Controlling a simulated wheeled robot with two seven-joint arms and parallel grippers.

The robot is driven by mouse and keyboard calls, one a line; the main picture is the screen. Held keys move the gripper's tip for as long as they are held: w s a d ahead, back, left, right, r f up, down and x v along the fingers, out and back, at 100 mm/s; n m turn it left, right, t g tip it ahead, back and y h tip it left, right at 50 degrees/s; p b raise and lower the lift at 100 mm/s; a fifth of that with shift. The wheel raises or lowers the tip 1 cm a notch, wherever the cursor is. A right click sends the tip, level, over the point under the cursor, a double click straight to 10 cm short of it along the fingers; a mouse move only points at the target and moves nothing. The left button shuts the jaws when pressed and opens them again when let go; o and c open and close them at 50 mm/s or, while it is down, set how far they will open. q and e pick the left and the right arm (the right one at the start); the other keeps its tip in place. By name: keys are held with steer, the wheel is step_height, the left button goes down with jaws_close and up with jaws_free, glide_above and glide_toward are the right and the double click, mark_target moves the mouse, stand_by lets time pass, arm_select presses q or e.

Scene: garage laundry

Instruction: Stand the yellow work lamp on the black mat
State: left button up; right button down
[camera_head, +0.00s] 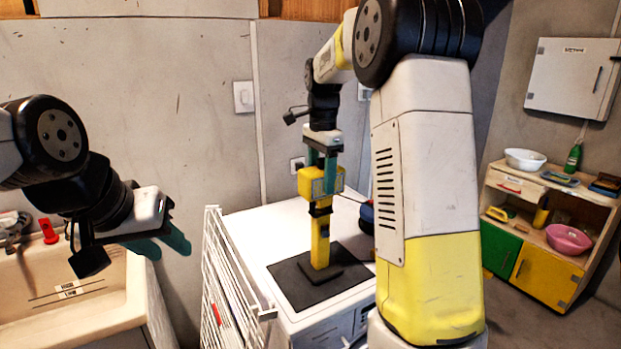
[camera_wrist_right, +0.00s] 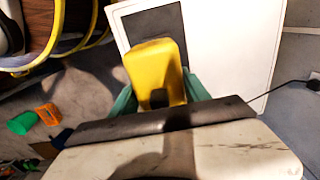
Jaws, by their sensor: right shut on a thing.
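The yellow work lamp (camera_head: 320,240) is upright over the black mat (camera_head: 290,284) on the white appliance top in the head view. Its dark base (camera_head: 321,273) appears within the mat's outline; I cannot tell whether it touches the mat. My right gripper (camera_head: 324,183) is shut on the lamp's yellow upper part from above. In the right wrist view the lamp (camera_wrist_right: 153,65) sits between the green fingers, with part of the mat (camera_wrist_right: 153,24) behind it. My left gripper (camera_head: 172,246) is open and empty at the left, near the sink.
A white wire rack (camera_head: 222,285) stands along the left side of the white appliance (camera_head: 262,228). A sink (camera_head: 70,290) is at the left. A shelf unit (camera_head: 540,190) with a pink basin (camera_head: 569,239) and white bowl (camera_head: 525,159) is at the right. My right arm hides part of the appliance.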

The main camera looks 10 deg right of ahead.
steer(key=c, duration=0.5)
jaws_free()
steer(key=shift+f, duration=0.15)
